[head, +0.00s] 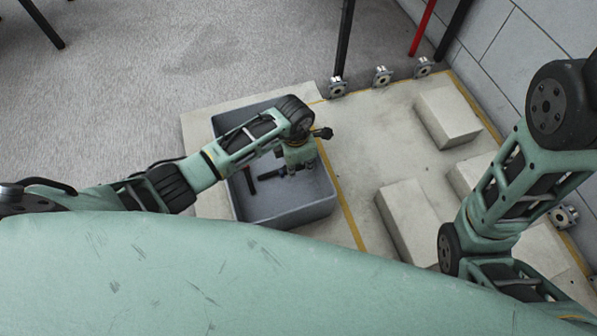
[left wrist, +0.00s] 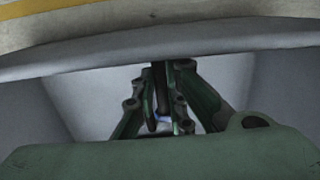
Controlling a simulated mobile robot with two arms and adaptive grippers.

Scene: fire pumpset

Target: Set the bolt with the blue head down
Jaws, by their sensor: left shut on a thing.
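My left gripper (head: 300,160) is inside the grey bin, near its right wall. In the left wrist view its fingers (left wrist: 160,115) are shut on a dark, thin bolt (left wrist: 158,78), with a small blue patch low between the fingertips. This looks like the bolt with the blue head, mostly hidden by the fingers. The head view does not show it clearly. My right arm shows at the right, but its gripper is out of view.
The grey bin (head: 285,217) stands on a pale concrete slab with a yellow line to its right. Dark bolts (head: 249,180) lie on its floor. Pale blocks (head: 447,117) stand to the right. Several metal flanged fittings (head: 382,76) line the slab's back edge. Dark and red posts rise behind.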

